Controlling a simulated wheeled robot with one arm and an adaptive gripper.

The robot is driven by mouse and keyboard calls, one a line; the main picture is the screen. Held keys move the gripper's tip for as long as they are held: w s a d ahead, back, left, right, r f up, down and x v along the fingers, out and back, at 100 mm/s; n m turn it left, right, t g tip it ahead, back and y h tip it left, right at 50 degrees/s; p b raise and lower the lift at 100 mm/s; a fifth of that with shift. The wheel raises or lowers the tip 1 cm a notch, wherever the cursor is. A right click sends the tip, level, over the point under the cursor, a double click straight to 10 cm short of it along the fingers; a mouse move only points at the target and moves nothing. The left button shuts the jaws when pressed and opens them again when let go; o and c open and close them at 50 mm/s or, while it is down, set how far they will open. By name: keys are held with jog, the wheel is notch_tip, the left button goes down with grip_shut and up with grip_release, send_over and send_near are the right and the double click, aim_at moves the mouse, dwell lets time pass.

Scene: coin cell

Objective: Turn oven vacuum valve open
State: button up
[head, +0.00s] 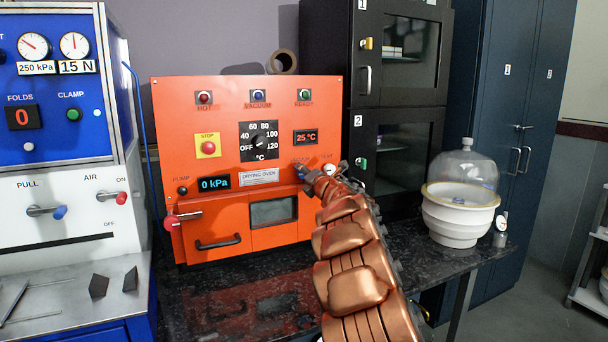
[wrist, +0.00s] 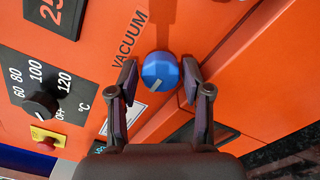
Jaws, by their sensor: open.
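The vacuum valve is a round blue knob (wrist: 161,71) with a pale pointer line, beside the word VACUUM on the orange drying oven. In the wrist view my gripper (wrist: 159,82) is open, one finger on each side of the knob. Small gaps seem to show beside the knob; contact is not clear. In the head view my gripper (head: 308,175) is at the right part of the oven front (head: 225,115) and mostly hides the knob. The oven's pressure display (head: 214,184) reads 0 kPa.
The temperature dial (wrist: 41,105) and yellow-backed stop button (wrist: 47,138) lie left of my gripper in the wrist view. A red-knobbed lever (head: 172,221) sticks out at the oven's lower left. A glass-domed desiccator (head: 461,215) stands on the dark bench to the right.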

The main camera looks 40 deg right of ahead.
jog(key=shift+w, duration=0.1)
jog(key=shift+c, duration=0.2)
jog(key=c, duration=0.8)
jog(key=shift+p, duration=0.3)
jog(key=shift+m+p, duration=7.4)
jog(key=shift+m, duration=1.5)
